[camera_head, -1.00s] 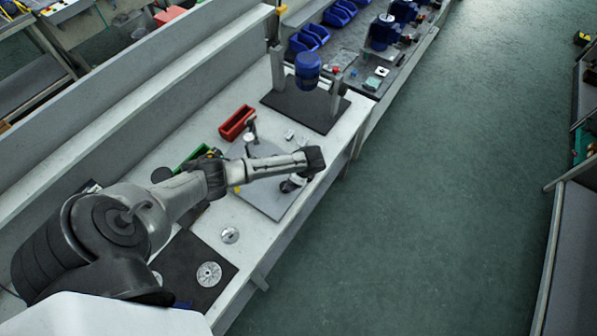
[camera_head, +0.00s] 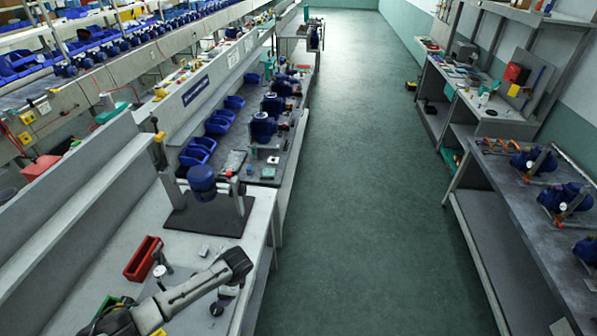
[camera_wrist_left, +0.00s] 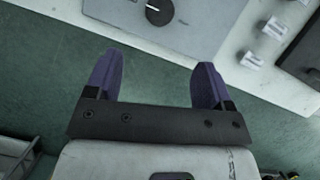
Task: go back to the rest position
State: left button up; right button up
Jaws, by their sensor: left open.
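My left arm reaches in from the lower left of the head view. A grey plate with a round black part (camera_wrist_left: 160,12) lies beyond the fingertips. My right gripper is in neither view.
A red bin (camera_head: 143,259) and a dial gauge (camera_head: 159,271) stand near my arm. A blue motor (camera_head: 202,178) is on a stand behind. Small pale blocks (camera_wrist_left: 250,60) sit on the bench. The aisle (camera_head: 345,180) is clear; a shelved bench (camera_head: 520,230) lines its right side.

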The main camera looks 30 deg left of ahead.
pick_arm(q)
jog(key=w+d+r+n+t, duration=0.4)
jog(key=w+d+r+t, duration=0.25)
jog(key=r, duration=0.35)
jog(key=s+d+r+n+t+h+p, duration=0.1)
jog(key=s+d+r+n+t+p, duration=0.15)
jog(key=d+r, duration=0.8)
jog(key=s+d+r+t+h+p, duration=0.25)
jog(key=s+r, duration=0.25)
jog(key=s, duration=0.6)
jog(key=s+d+f+n+g+p, duration=0.1)
jog(key=s+f+g+p, duration=0.1)
jog(key=s, duration=0.6)
jog(key=s+d+f+n+g+p, duration=0.1)
jog(key=s+f+g+p, duration=0.1)
jog(key=s, duration=0.6)
jog(key=shift+d+f+g+p, duration=0.15)
jog(key=shift+f+g+p, duration=0.25)
jog(key=shift+f+g, duration=0.3)
